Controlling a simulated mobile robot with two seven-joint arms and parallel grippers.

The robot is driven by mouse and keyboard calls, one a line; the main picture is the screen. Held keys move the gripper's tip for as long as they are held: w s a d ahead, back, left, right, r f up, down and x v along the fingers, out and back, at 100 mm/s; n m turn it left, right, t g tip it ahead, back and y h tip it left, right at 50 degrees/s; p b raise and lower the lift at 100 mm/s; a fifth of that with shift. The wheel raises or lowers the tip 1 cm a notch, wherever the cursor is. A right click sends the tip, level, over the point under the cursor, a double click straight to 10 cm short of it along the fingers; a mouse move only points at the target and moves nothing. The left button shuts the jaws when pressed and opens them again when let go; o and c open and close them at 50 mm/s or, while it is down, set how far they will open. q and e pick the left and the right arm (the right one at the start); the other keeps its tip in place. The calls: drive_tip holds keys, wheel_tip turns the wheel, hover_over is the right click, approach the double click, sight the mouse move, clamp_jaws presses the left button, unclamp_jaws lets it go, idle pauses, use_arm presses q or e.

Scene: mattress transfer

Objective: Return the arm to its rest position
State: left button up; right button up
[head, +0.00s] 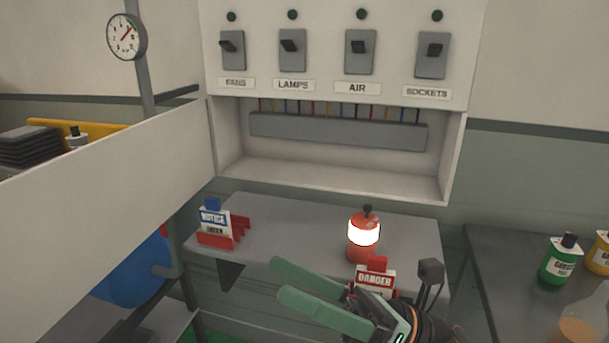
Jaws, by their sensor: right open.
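My right gripper (277,279) is in the head view at the lower middle, in front of the grey shelf (290,222). Its two green fingers are apart, with nothing between them. Its wrist is dark with an orange ring and covers part of a red DANGER tag (376,278). A red lantern (362,245) with a glowing white band stands upright on the shelf behind the gripper. A blue and white NOTICE tag (214,219) sits in a red holder (239,228) at the shelf's left. My left gripper is not in view.
A switch panel (335,85) with FANS, LAMPS, AIR and SOCKETS switches hangs above the shelf. A white board (105,155) crosses the left side. Green (562,260) and yellow (601,256) bottles stand on a dark bench at right. The shelf's middle is clear.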

drive_tip(key=w+d+f+m+t+h+p, duration=0.1)
drive_tip(key=w+d+f+m+t+h, duration=0.3)
drive_tip(key=m+t, duration=0.6)
drive_tip(key=w+d+f+m+t+h, duration=0.3)
drive_tip(key=w+f+m+t+h, duration=0.3)
drive_tip(key=m, duration=0.9)
drive_tip(key=s+d+f+m+h+p, duration=0.15)
drive_tip(key=d+f+m+h, duration=0.25)
drive_tip(key=f+m+h, duration=0.6)
drive_tip(key=s+d+f+m+g, duration=0.3)
drive_tip(key=s+f+m, duration=0.2)
drive_tip(key=f, duration=0.6)
drive_tip(key=s+d+f+m+g+h+p, duration=0.1)
drive_tip(key=s+d+f+m+g, duration=0.2)
drive_tip(key=s+f, duration=0.7)
wheel_tip(320, 180, down, 2)
drive_tip(key=shift+d+m+g+h, duration=0.15)
drive_tip(key=shift+m+g+h, duration=0.15)
drive_tip(key=shift+m+g, duration=0.65)
drive_tip(key=shift+s+m+t, duration=0.1)
drive_tip(key=shift+m+t, duration=0.15)
